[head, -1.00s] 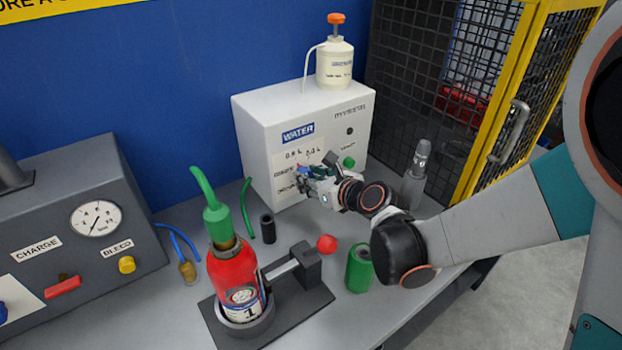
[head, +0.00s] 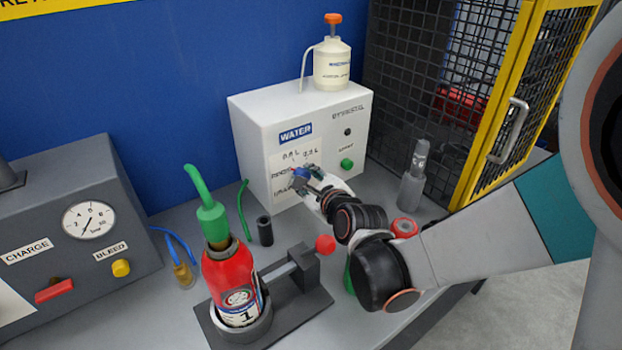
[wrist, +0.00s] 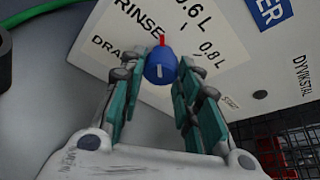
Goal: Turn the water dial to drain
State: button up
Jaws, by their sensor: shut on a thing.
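The water dial is a blue knob (wrist: 160,68) on the label of the white WATER box (head: 255,140); it also shows in the head view (head: 300,173). In the wrist view a red pointer sticks up from it, towards the gap between RINSE and 0.6 L. DRAIN lies to the left, 0.8 L to the right. My gripper (wrist: 163,75) is shut on the dial, one finger on each side; in the head view it (head: 303,182) partly covers the label.
A grey bottle (head: 411,188) stands right of the box, and a cream bottle (head: 332,65) on top. A yellow-framed mesh cage (head: 495,110) borders the right.

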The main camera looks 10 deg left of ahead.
jog(key=shift+n, duration=0.4)
jog(key=o, duration=1.1)
